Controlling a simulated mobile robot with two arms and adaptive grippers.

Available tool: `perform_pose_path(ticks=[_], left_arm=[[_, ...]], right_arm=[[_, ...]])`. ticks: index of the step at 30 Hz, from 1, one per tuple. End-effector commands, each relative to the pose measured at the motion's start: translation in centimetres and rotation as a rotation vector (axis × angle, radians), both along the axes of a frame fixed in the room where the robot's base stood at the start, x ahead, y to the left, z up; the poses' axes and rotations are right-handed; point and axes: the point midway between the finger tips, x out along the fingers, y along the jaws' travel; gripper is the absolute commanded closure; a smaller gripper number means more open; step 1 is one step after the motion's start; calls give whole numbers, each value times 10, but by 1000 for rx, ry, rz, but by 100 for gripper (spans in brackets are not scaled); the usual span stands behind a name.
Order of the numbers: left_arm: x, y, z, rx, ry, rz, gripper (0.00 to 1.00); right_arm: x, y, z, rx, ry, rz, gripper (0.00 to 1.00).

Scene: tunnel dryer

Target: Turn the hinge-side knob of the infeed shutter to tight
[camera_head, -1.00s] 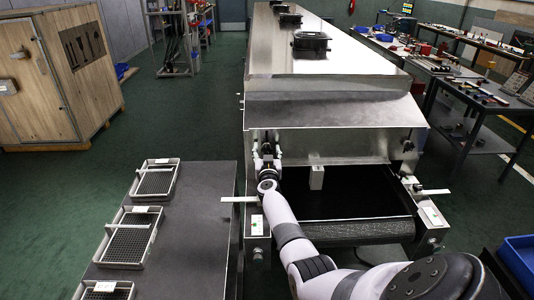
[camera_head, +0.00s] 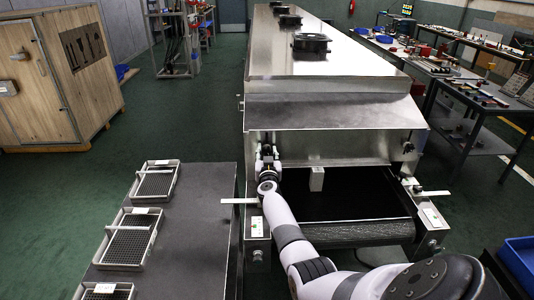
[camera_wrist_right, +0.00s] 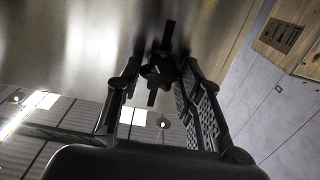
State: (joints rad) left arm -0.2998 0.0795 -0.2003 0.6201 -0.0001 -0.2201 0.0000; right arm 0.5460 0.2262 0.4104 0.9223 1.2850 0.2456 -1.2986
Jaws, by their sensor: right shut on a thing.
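The infeed shutter (camera_head: 335,148) is the shiny metal panel at the front of the dryer, above the dark belt opening. My right gripper (camera_head: 267,152) is at the panel's left end, and its hand hides the knob there in the head view. In the right wrist view, a black lobed knob (camera_wrist_right: 158,72) with a dark bar through it sits between the fingertips of my right gripper (camera_wrist_right: 162,80), which is shut on it. Another dark knob (camera_head: 408,147) shows at the panel's right end, free. My left gripper is out of view.
A dark belt (camera_head: 350,232) runs into the opening, with a small pale block (camera_head: 317,178) near the shutter. A grey table (camera_head: 185,240) with several mesh trays stands at left. A wooden crate (camera_head: 60,75) is beyond it, with clear green floor between.

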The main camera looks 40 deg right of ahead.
Motion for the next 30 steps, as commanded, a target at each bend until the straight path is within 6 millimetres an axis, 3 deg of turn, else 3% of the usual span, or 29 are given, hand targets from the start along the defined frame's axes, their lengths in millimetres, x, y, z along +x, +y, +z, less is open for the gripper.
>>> perform_pose_path(ticks=[11, 30], left_arm=[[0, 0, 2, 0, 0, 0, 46], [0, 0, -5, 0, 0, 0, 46]], right_arm=[[-1, 0, -1, 146, -122, -1, 94], [-2, -2, -3, 607, -510, 0, 94]])
